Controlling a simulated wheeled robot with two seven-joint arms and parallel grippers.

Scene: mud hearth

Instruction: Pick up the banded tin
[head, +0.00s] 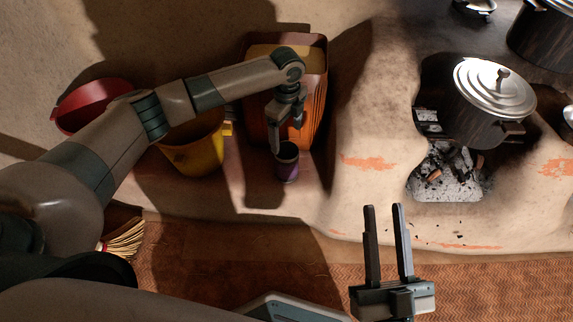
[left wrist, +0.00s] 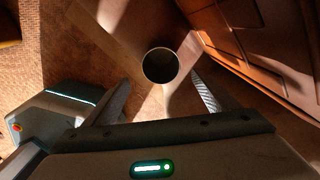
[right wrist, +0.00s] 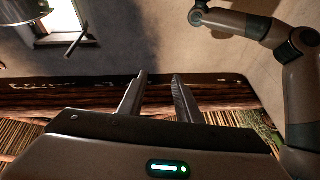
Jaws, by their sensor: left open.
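Whether a finger touches the tin cannot be told. My right gripper (head: 384,207) is open and empty, in front of the hearth and to the right of the tin.
The orange container (head: 318,100) stands close behind the tin. A yellow bucket (head: 193,158) and a red basin (head: 78,108) are to the left. A lidded pot (head: 480,108) sits on the hearth at right. A broom (head: 124,240) lies at lower left. The ledge just left of the tin is clear.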

